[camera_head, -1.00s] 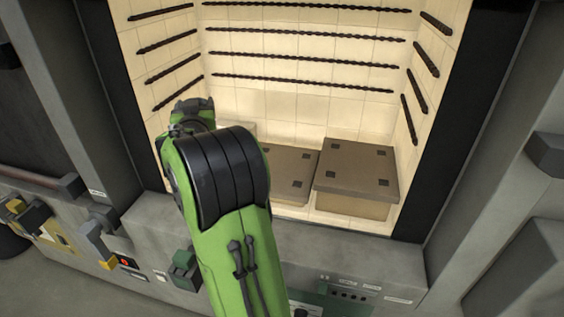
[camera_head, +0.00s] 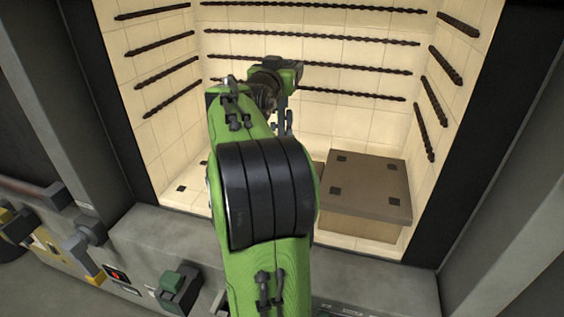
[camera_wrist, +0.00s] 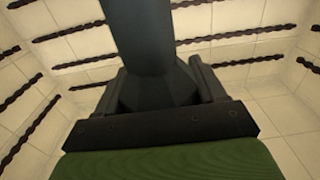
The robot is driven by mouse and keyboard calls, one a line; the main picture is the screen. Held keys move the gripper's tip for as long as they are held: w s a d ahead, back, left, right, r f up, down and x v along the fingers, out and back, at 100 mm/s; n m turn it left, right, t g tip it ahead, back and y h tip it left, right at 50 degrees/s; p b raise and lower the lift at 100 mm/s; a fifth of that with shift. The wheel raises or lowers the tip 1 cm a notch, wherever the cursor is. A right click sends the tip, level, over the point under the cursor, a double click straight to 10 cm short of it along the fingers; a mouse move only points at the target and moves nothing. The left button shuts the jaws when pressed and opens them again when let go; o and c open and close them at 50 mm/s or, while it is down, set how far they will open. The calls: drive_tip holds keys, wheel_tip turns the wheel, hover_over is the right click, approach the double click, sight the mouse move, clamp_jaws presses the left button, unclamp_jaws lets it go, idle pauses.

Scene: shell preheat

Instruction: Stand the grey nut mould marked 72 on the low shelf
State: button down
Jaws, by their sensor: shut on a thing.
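My gripper (camera_wrist: 160,82) is shut on a dark grey thing (camera_wrist: 150,40), apparently the nut mould, with a wide faceted part between the fingers and a thick stem running up out of the wrist view. No 72 mark shows. In the head view my gripper (camera_head: 284,122) is inside the kiln chamber, partly behind my arm, and the mould cannot be made out clearly. A brown slab (camera_head: 319,172), which looks like the low shelf, shows only as a sliver beside my arm. The higher brown slab (camera_head: 365,185) stands to its right on a cream block.
Dark twisted heating rods line the cream back wall (camera_head: 330,60) and both side walls. Black door frame edges (camera_head: 490,130) bound the opening. The top of the higher slab is clear apart from small dark squares. A grey front ledge (camera_head: 380,285) lies below the opening.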

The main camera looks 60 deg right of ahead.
sight(282, 107)
wheel_tip(282, 107, down, 9)
drive_tip(key=shift+f+b, duration=0.15)
drive_tip(key=shift+b, duration=0.6)
drive_tip(key=shift+f, duration=0.15)
drive_tip(key=shift+c, duration=0.5)
unclamp_jaws()
